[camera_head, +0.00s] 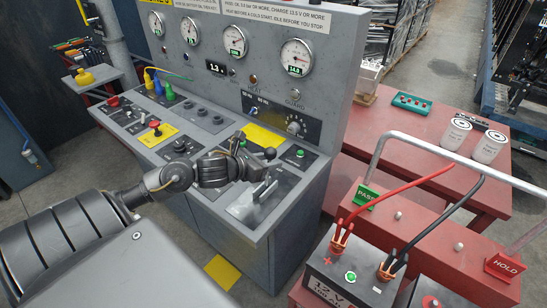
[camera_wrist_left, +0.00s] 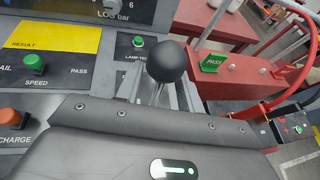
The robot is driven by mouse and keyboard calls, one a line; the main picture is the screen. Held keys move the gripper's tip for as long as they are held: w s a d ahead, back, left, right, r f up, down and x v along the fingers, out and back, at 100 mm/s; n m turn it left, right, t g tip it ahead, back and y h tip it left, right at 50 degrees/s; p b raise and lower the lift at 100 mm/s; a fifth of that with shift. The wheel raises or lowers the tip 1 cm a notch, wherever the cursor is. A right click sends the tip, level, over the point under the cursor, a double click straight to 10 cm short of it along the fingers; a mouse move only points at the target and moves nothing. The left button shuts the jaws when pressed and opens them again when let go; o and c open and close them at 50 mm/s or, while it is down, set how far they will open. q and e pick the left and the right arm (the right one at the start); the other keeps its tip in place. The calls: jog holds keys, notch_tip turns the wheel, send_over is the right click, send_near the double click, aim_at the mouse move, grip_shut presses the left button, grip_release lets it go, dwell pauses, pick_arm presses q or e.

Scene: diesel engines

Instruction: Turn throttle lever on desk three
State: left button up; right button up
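The throttle lever shows in the left wrist view as a black ball knob (camera_wrist_left: 167,60) on a thin metal shaft, just beyond my gripper's housing. In the head view its dark knob (camera_head: 270,153) stands above the slotted grey lever plate (camera_head: 247,208) at the desk's front right. My left gripper (camera_head: 240,155) is over the desk, just left of the knob. Its fingers are hard to make out in both views, so I cannot tell whether they touch the lever. The lower shaft is hidden by the housing in the wrist view. My right gripper is not in view.
A gauge panel (camera_head: 225,75) rises behind the desk. A green lamp-test button (camera_wrist_left: 138,41) is close to the lever. At right, a red bench (camera_head: 440,235) carries a battery (camera_head: 345,285) with red and black cables. A red table (camera_head: 400,130) with two white cans stands behind.

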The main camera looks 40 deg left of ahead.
pick_arm(q)
jog(key=shift+x, duration=1.1)
jog(key=shift+f, duration=0.1)
grip_shut()
jog(key=shift+a, duration=0.1)
